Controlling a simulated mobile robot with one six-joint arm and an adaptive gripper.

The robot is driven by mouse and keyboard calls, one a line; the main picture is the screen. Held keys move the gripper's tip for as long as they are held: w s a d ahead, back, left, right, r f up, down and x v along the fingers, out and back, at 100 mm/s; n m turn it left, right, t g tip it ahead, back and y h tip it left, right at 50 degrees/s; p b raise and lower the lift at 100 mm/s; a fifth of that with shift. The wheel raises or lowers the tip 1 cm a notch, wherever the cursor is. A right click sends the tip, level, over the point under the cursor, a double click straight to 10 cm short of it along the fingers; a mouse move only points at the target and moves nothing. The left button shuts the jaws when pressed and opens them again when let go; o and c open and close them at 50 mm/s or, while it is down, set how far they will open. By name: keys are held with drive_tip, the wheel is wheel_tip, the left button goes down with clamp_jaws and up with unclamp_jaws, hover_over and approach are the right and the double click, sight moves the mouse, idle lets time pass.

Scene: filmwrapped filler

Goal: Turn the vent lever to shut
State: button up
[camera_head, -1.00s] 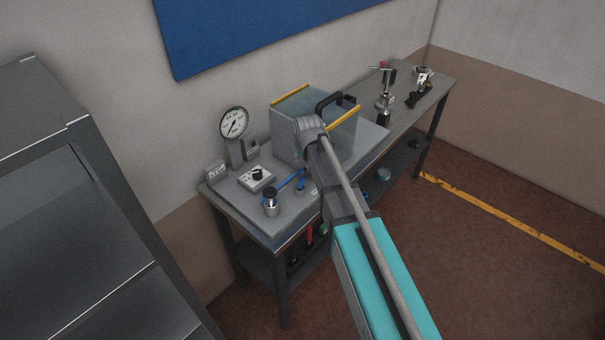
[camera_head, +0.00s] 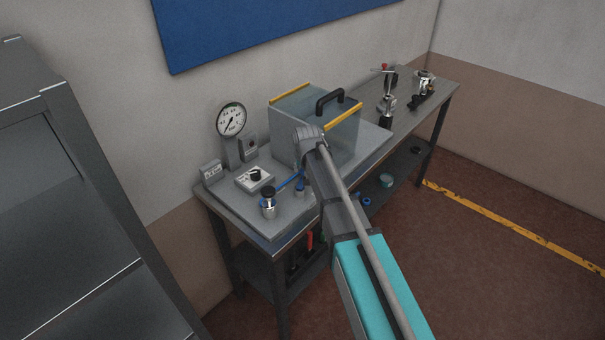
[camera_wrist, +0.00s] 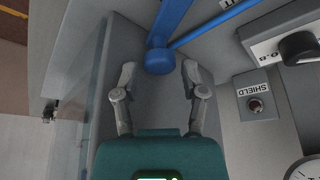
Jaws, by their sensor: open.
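The blue vent lever (camera_wrist: 170,22) shows large in the wrist view, with a round blue end (camera_wrist: 158,61) between my fingertips. In the head view a blue bar (camera_head: 289,181) slopes across the front of the bench plate, by a silver post with a dark cap (camera_head: 268,204). My gripper (camera_wrist: 158,74) is open, one finger on each side of the round end, with gaps visible on both sides. I cannot tell its height over the lever. In the head view my arm hides the fingers.
A clear box with yellow edges and a black handle (camera_head: 329,99) stands right beside my wrist. A pressure gauge (camera_head: 231,120) and a dial box (camera_head: 255,178) are behind the lever. A SHIELD button (camera_wrist: 255,104) is to the right in the wrist view. Metal fittings (camera_head: 387,103) stand farther along.

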drive_tip(key=shift+w+f, duration=0.15)
drive_tip(key=shift+f, duration=0.25)
drive_tip(key=shift+c, duration=0.2)
